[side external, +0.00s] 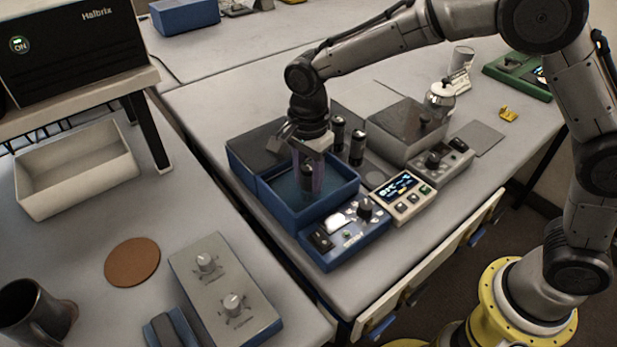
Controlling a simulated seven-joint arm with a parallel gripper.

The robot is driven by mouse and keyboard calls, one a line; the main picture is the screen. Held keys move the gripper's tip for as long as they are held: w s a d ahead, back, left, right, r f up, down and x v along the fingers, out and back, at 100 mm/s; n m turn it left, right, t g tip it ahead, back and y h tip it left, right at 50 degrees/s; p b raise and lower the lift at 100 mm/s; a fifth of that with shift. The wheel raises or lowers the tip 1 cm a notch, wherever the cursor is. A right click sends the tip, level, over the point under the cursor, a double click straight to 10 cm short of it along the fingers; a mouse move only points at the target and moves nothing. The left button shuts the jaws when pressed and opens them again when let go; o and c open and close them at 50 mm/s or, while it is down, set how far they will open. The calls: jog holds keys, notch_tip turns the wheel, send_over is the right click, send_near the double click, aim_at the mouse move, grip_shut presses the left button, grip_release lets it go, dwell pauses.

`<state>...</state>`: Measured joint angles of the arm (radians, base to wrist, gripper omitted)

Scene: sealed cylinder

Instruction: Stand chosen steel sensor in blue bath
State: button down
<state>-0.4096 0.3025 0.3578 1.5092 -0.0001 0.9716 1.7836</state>
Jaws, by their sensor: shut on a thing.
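The blue bath (345,203) is an open-topped box with a control panel on its front, standing on the bench. My gripper (309,163) points down over the bath, shut on a dark steel sensor (306,178). The held sensor looks upright and its lower part is within the bath's opening. I cannot tell whether it touches the bath floor. Two more dark cylindrical sensors stand behind and to the right of the bath, one (338,133) farther back and one (357,148) nearer. My gripper partly hides the held sensor.
A small display unit (401,193) sits beside the bath. A glass jar (440,98) stands behind. The left table holds a cream tray (78,172) and a grey knob box (224,290).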

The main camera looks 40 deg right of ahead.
jog(key=shift+f, duration=0.1)
jog(key=c, duration=0.5)
grip_release()
jog(key=shift+f, duration=0.1)
notch_tip(320, 180, up, 12)
jog(key=shift+r, duration=0.15)
jog(key=shift+s+d+r, duration=0.15)
jog(key=shift+d+r, duration=0.1)
jog(key=shift+r, duration=0.05)
jog(key=s+d+r+n+t, duration=0.2)
jog(key=s+d+r+n, duration=0.25)
jog(key=d, duration=0.25)
jog(key=s+d+f+n+t, duration=0.1)
jog(key=s+d+n, duration=0.4)
jog(key=s, duration=0.5)
jog(key=s+d+f+n+t, duration=0.2)
jog(key=s+d+n, duration=0.3)
jog(key=s, duration=0.4)
jog(key=shift+s+d+f+n+t, duration=0.15)
jog(key=shift+s+f+n+t, duration=0.2)
jog(key=shift+f+n, duration=0.3)
